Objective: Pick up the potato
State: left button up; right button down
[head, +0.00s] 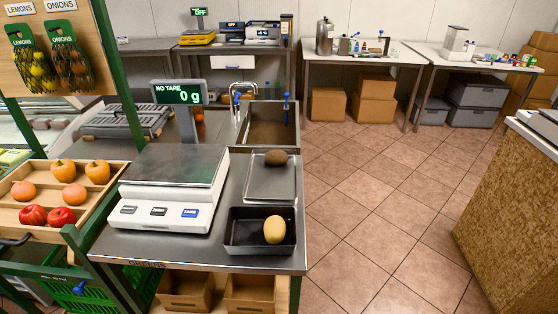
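A pale yellow, smooth oval item that looks like the potato (275,229) lies in the right part of a black tray (238,242) at the front right of the metal counter. A smaller brown oval item (276,157) lies on a grey metal tray (262,184) just behind; I cannot tell for sure what it is. Neither of my grippers is in view.
A white scale (165,214) with an empty plate stands left of the trays; its display (178,94) reads 0 g. A wooden crate (105,197) of peppers and tomato-like produce is at left. A sink (272,132) lies behind. The tiled floor (375,215) at right is clear.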

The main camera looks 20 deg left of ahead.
aim_at(277, 157)
jog(key=l+u, duration=0.25)
jog(key=l, duration=0.6)
jog(key=i+l+u, duration=0.1)
jog(key=l+u, duration=0.15)
jog(key=l, duration=0.15)
jog(key=l+u, duration=0.2)
jog(key=l, duration=0.25)
jog(key=i+l+u, duration=0.35)
jog(key=l, duration=0.15)
jog(key=l+u, duration=0.15)
jog(key=l, duration=0.15)
jog(key=i+l+u, duration=0.2)
jog(key=l, duration=0.2)
jog(key=i+l+u, duration=0.25)
jog(key=i+l, duration=0.05)
jog(key=l, duration=0.1)
